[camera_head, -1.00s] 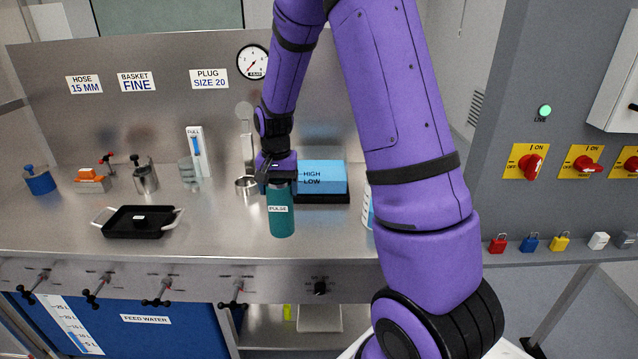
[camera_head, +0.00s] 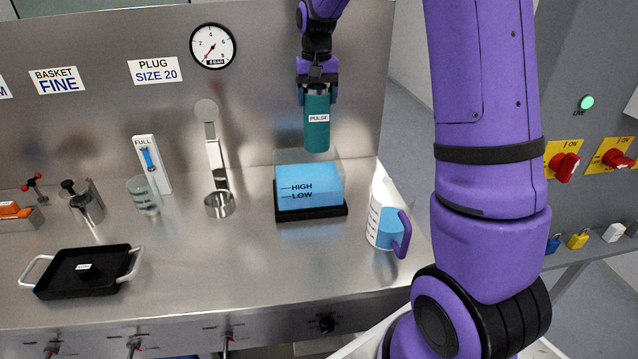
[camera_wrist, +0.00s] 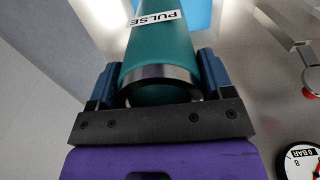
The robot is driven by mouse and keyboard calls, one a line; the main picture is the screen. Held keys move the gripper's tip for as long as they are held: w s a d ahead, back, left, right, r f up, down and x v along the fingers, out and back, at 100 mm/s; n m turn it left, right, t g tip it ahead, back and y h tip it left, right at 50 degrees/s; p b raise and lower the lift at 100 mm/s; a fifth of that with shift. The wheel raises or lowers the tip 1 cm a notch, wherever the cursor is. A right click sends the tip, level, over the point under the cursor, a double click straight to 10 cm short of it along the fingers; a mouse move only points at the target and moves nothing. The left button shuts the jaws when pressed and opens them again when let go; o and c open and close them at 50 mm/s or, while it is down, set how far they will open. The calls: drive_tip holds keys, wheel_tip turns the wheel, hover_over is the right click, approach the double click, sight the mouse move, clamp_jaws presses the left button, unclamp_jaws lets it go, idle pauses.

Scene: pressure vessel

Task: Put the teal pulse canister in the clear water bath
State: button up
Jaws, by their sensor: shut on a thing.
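The teal pulse canister (camera_head: 317,130) hangs upright in my gripper (camera_head: 317,92), its white PULSE label facing the body camera. My gripper is shut on its top end, and both fingers flank the canister (camera_wrist: 160,50) in the wrist view. The clear water bath (camera_head: 309,188) holds blue water marked HIGH and LOW and stands on a black base. In the body view the canister is above the bath, its lower end at about the height of the clear rim or higher. The bath's blue water also shows at the top of the wrist view (camera_wrist: 200,12).
A measuring jug (camera_head: 381,222) with a purple handle stands right of the bath. A metal cup on an upright strip (camera_head: 219,204) stands to the left. Farther left are a glass beaker (camera_head: 144,196), a FULL gauge (camera_head: 150,163) and a black tray (camera_head: 82,271). The steel wall is behind.

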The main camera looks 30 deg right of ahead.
drive_tip(key=shift+w+d, duration=0.15)
drive_tip(key=shift+d, duration=0.1)
wheel_tip(320, 180, down, 18)
drive_tip(key=shift+d+r, duration=0.15)
drive_tip(key=shift+r, duration=0.1)
idle(0.4)
drive_tip(key=o, duration=1.7)
drive_tip(key=shift+f, duration=0.15)
